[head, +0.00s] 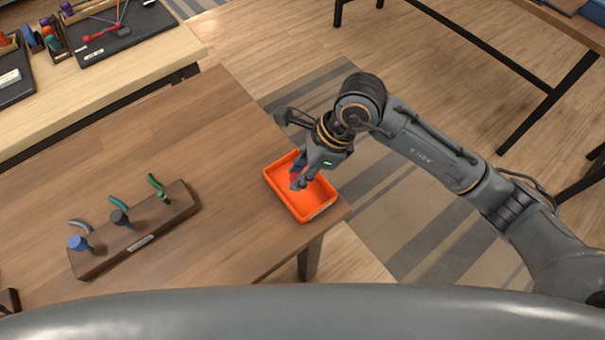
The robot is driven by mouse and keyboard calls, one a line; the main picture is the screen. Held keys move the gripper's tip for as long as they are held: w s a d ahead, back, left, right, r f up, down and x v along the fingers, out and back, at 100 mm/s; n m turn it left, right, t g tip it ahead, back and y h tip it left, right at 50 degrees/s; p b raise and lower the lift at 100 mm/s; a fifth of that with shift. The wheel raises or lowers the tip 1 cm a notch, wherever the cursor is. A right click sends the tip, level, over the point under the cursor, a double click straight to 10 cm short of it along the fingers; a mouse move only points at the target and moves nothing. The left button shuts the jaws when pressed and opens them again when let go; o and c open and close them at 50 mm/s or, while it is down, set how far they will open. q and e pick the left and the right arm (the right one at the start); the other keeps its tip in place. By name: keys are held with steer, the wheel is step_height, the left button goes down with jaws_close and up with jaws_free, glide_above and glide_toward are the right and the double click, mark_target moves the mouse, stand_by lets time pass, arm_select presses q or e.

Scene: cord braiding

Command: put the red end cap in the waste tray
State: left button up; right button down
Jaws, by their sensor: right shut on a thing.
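The waste tray (322,205) is a shallow orange box at the right end of the brown table. My right gripper (298,184) points down over the inside of the tray. It is shut on the red end cap (294,176), of which only a small red part shows beside the fingers. The rest of the cap is hidden by the gripper. I cannot tell whether the cap touches the tray floor. My left gripper is not in the head view.
A dark wooden block (133,229) with several cords and weights stands on the table at the left. The table (215,130) is clear between block and tray. A second table (140,75) at the back left bears dark mats and coloured items.

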steer(key=shift+w+d+f, duration=0.2)
steer(key=shift+w+f, duration=0.25)
steer(key=shift+f, duration=0.1)
steer(key=f, duration=0.1)
steer(key=f+p, duration=0.1)
steer(key=f, duration=0.1)
steer(key=shift+w+d+f, duration=0.1)
steer(key=shift+w, duration=0.15)
steer(key=shift+f, duration=0.25)
steer(key=shift+f, duration=0.1)
steer(key=shift+f, duration=0.15)
steer(key=c, duration=1.1)
jaws_free()
